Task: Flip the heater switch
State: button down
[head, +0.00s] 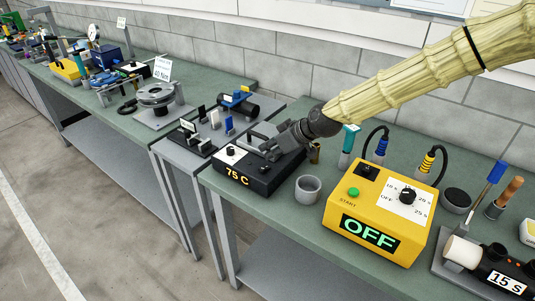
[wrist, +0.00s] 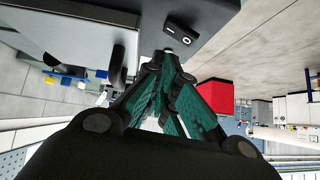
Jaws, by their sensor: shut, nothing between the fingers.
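The heater is a black box (head: 248,180) with an orange "75 C" display and a knob on a white dial. It stands near the left end of the right-hand bench in the head view. Its black rocker switch (wrist: 181,34), marked with a line and an O, shows on the dark panel in the wrist view. My gripper (head: 268,153) is shut and empty over the back right of the box. In the wrist view its fingertips (wrist: 171,58) are close by the O end of the switch. I cannot tell whether they touch it.
A grey cup (head: 308,189) stands right of the heater. Beyond it is a yellow box (head: 375,222) reading "OFF". A lower grey table (head: 180,160) with small fixtures is at left. A block wall runs behind.

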jog(key=shift+w+d+r+p, duration=0.1)
jog(key=shift+w+r+p, duration=0.05)
jog(key=shift+r, duration=0.35)
jog(key=shift+w+d+r+p, duration=0.1)
jog(key=shift+r+p, duration=0.05)
jog(key=shift+r, duration=0.3)
jog(key=shift+s+d+f+b, duration=0.1)
jog(key=shift+d+b, duration=0.25)
jog(key=shift+b, duration=0.2)
jog(key=w+d+b+v, duration=0.1)
jog(key=b+v, duration=0.1)
jog(key=v, duration=0.7)
jog(key=shift+w+f, duration=0.1)
jog(key=shift+f, duration=0.1)
